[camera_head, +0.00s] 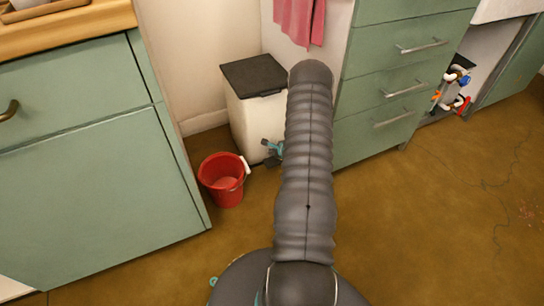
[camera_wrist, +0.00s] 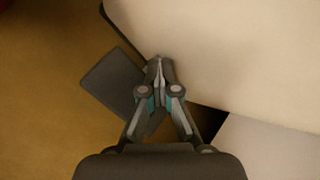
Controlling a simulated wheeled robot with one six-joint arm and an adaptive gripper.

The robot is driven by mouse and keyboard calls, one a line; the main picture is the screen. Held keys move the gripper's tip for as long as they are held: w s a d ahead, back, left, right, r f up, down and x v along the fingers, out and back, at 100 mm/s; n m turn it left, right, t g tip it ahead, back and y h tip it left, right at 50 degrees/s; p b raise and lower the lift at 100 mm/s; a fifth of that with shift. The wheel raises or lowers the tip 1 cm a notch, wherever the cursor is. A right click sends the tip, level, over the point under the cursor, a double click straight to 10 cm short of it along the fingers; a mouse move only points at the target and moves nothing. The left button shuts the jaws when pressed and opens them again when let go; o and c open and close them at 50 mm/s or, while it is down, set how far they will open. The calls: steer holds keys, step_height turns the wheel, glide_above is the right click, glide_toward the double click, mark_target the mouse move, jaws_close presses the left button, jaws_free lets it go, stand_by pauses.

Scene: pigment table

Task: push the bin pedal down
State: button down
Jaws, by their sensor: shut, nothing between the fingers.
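The bin is a white box (camera_head: 252,118) with a dark lid (camera_head: 254,75), standing on the floor between the cabinets. In the wrist view its pale body (camera_wrist: 230,50) fills the upper right. The pedal is a dark grey plate (camera_wrist: 112,82) sticking out from the bin's lower edge. My gripper (camera_wrist: 159,66) is shut and empty, with its tips over the pedal's right part, close to the bin wall. I cannot tell whether the tips touch the pedal. In the head view my gripper (camera_head: 273,149) shows partly beside the bin's base; my arm hides the rest, and the pedal cannot be made out.
A red bucket (camera_head: 223,180) stands on the floor left of the bin. Green cabinets stand at left (camera_head: 90,170) and right (camera_head: 400,90) of the bin. A pink towel (camera_head: 300,20) hangs above it. The brown floor (camera_head: 430,210) at right is mostly clear.

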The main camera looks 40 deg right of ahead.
steer(key=shift+s+f+b, duration=0.1)
steer(key=shift+f+b, duration=1.5)
steer(key=shift+f, duration=0.1)
stand_by(1.5)
steer(key=shift+r, duration=0.2)
steer(key=shift+r+p, duration=0.65)
steer(key=shift+r, duration=1.6)
steer(key=shift+w+r+p, duration=0.2)
steer(key=shift+r+p, duration=0.5)
steer(key=shift+r, duration=1.8)
